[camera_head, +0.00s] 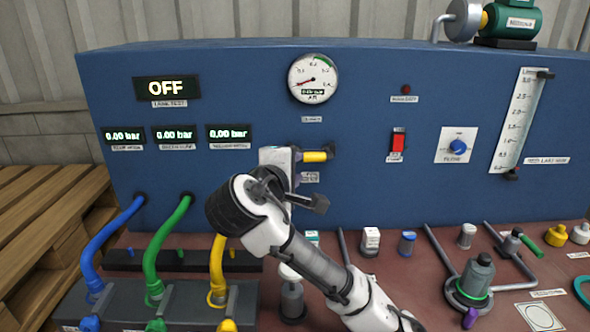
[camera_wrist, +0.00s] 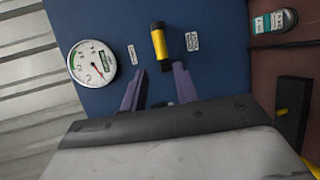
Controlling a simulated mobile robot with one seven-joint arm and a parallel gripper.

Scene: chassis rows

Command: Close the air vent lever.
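The air vent lever (camera_head: 314,157) is a yellow handle with a dark end at its right, lying horizontal on the blue panel. It also shows in the wrist view (camera_wrist: 161,45), upright in that picture. My gripper (camera_wrist: 159,67) is open, with its two purple-grey fingers apart. The lever's free end lies between the fingertips in the wrist view; I cannot tell whether they touch it or how deep they reach.
The blue panel (camera_head: 230,75) carries a round gauge (camera_head: 313,78) above the lever, an OFF display (camera_head: 167,88) and a red switch (camera_head: 398,142) to the right. Blue, green and yellow hoses (camera_head: 217,265) rise at the lower left. Bottles and fittings stand on the red-brown bench.

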